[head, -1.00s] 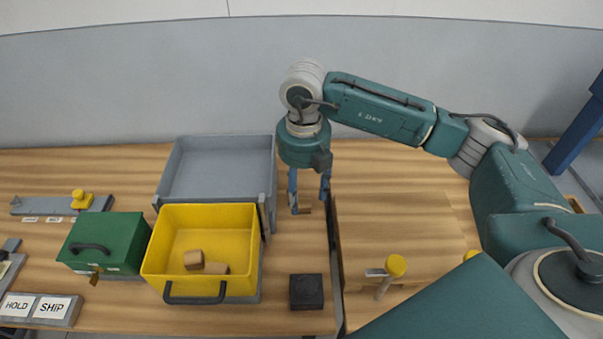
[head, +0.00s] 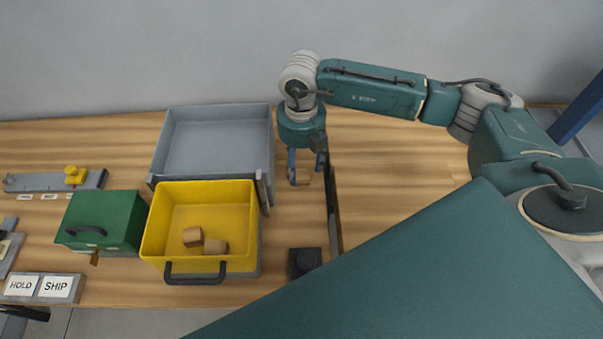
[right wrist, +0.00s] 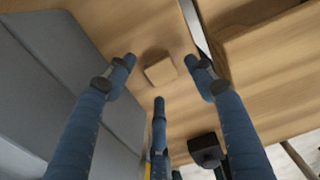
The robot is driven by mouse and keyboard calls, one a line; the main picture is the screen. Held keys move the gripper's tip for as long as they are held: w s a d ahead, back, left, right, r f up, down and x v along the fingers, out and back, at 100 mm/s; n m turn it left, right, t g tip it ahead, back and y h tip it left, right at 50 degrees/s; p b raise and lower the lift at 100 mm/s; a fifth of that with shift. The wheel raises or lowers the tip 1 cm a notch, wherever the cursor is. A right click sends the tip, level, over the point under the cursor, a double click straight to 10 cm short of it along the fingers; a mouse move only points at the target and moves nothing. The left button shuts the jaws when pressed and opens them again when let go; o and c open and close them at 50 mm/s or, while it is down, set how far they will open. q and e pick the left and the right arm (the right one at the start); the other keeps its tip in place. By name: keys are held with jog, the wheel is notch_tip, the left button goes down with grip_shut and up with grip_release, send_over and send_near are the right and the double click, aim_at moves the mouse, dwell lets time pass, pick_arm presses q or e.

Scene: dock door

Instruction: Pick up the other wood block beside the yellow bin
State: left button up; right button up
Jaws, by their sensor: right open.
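A small wood block (head: 303,178) stands on the wooden table, to the right of the yellow bin (head: 244,205). My right gripper (head: 307,174) points down over it, with fingers around the block's sides. In the right wrist view the block (right wrist: 160,72) lies between the spread fingertips of the open gripper (right wrist: 160,76), with gaps visible around it. Two other wood blocks, one (head: 192,237) and another (head: 215,246), lie inside the yellow bin. My left gripper is not in view.
A grey tray (head: 217,110) stands behind the yellow bin, a green box (head: 118,215) left of it. A dark upright strip (head: 334,207) rises close to the right gripper. A black block (head: 304,262) stands nearer the front. My teal body part covers the lower right.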

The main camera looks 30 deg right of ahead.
aim_at(301, 174)
jog(key=shift+s+f, duration=0.25)
jog(key=shift+f, duration=0.9)
jog(key=shift+w+f+p, duration=0.1)
jog(key=shift+f+p, duration=0.2)
jog(key=shift+f, duration=0.2)
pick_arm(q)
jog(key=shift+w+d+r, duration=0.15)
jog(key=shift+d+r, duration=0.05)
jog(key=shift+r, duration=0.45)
pick_arm(e)
jog(key=c, duration=1)
jog(key=shift+r, duration=0.1)
